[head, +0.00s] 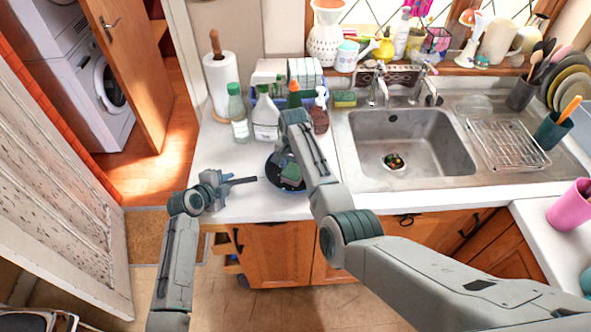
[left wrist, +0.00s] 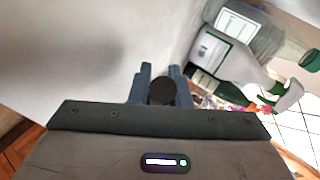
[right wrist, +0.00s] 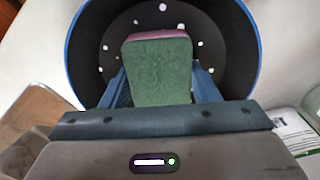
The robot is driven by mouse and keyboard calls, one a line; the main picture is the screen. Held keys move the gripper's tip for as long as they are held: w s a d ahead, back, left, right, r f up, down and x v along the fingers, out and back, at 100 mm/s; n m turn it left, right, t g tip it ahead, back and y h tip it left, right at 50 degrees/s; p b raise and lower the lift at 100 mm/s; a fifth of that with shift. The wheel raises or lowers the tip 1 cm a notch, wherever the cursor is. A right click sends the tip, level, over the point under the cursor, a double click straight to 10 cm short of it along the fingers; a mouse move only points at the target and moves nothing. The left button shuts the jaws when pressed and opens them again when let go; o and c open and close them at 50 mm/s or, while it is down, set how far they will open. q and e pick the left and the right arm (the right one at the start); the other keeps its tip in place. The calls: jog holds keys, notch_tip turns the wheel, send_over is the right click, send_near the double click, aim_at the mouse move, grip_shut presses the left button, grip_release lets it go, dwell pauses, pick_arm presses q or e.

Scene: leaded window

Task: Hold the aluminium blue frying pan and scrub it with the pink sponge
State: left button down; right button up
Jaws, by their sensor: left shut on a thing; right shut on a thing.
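The blue frying pan (head: 273,180) sits at the front edge of the counter. Its dark handle (head: 243,181) points left, and my left gripper (head: 219,187) is shut on it. In the left wrist view the round handle end (left wrist: 162,90) is between the fingers. My right gripper (head: 284,162) is shut on the pink sponge (right wrist: 160,70), whose green side faces the right wrist camera, with a pink edge at its top. The sponge is over the pan's dark, white-speckled inside (right wrist: 228,45). I cannot tell whether it touches the bottom. My right arm hides part of the pan.
Behind the pan stand a spray bottle (head: 265,120), a green-capped bottle (head: 238,115) and a brown bottle (head: 320,117). A paper towel roll (head: 220,85) is at the back left. The steel sink (head: 430,150) is to the right. The counter left of the bottles is clear.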

pick_arm(q)
jog(key=shift+w+f, duration=0.1)
pick_arm(e)
jog(key=shift+w+a, duration=0.1)
jog(key=shift+w, duration=0.45)
jog(key=shift+s, duration=0.6)
jog(key=shift+r, duration=4.25)
pick_arm(q)
jog(key=c, duration=1.3)
grip_release()
jog(key=v, duration=1.2)
